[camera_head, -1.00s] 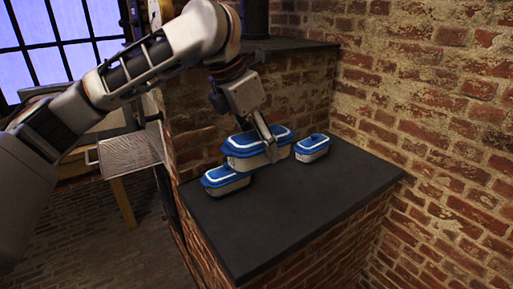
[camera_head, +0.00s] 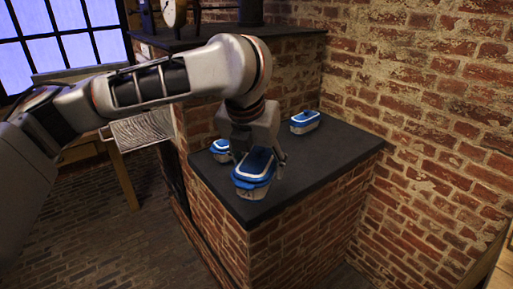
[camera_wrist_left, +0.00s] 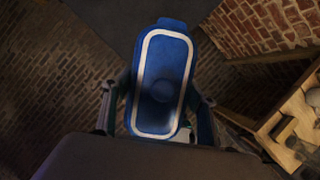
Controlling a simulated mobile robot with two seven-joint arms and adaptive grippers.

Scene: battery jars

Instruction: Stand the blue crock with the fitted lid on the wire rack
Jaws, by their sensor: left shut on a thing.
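My left gripper (camera_head: 260,155) is shut on a large blue-lidded crock (camera_head: 254,186) with a pale lower body, its fingers on either side. The crock is held over the near left part of the dark slab; whether it clears the surface is hard to tell. In the left wrist view its blue lid (camera_wrist_left: 163,85) with a white rim band lies between the fingers. A mesh-like metal rack (camera_head: 145,129) with a handle is at the left, partly behind my left arm. My right gripper is not in view.
Two smaller blue-lidded crocks stand on the dark slab (camera_head: 325,160): one (camera_head: 220,147) behind the held crock, partly hidden, and one (camera_head: 305,121) at the back. The slab is bare at the right. A brick wall (camera_head: 430,120) rises behind it. A clock (camera_head: 174,11) stands on the upper ledge.

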